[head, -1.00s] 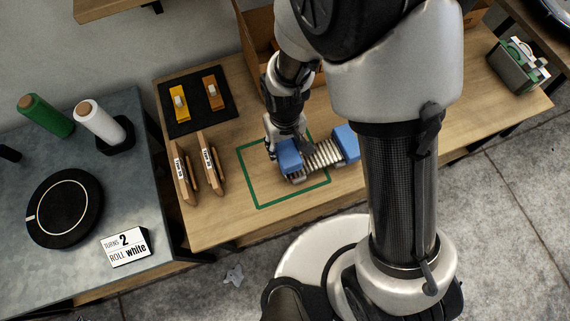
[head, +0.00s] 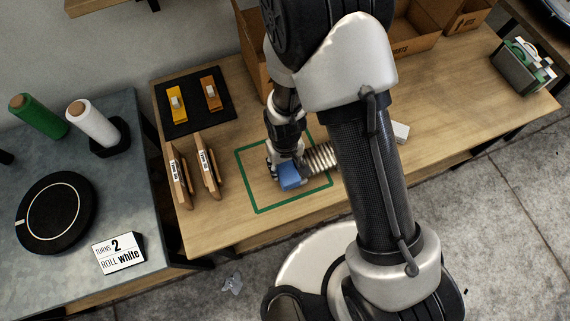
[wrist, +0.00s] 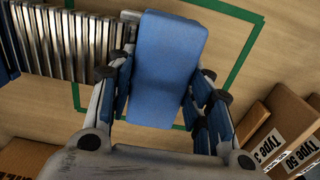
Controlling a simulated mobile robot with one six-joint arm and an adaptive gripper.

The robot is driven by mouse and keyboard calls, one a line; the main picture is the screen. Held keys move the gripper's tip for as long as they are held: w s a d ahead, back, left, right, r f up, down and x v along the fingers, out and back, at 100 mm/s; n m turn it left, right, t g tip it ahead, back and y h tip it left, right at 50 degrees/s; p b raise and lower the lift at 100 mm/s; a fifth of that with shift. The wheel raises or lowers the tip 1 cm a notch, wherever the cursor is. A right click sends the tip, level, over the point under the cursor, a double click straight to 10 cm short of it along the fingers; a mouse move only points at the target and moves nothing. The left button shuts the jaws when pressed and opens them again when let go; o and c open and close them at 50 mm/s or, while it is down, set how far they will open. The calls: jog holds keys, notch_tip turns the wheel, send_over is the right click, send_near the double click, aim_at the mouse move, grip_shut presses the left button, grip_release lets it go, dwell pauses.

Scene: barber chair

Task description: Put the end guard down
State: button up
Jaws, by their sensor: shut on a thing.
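The blue end guard (head: 290,177) is a padded-looking block inside the green outlined square (head: 260,211) on the wooden bench. In the wrist view, the blue end guard (wrist: 168,70) lies between the fingers of my gripper (wrist: 165,95), which is shut on it. My gripper (head: 284,163) reaches down from above. A ribbed metal part (head: 320,158) lies beside the guard; it also shows in the wrist view (wrist: 70,42). A second blue piece (wrist: 6,60) shows at its other end. I cannot tell whether the held guard touches the ribbed part or the bench.
Two wooden blocks with labels (head: 180,176) stand left of the square. A black mat (head: 183,118) holds yellow and orange pieces. Cardboard boxes (head: 415,40) stand at the back. A small white block (head: 401,132) is right of my arm. The bench's right side is mostly clear.

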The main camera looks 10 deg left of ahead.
aim_at(285, 165)
jog(key=shift+f, duration=0.1)
jog(key=shift+f, duration=0.15)
jog(key=o, duration=0.9)
jog(key=shift+c, duration=0.2)
notch_tip(285, 165, up, 13)
jog(key=p, duration=0.4)
jog(key=shift+f, duration=0.2)
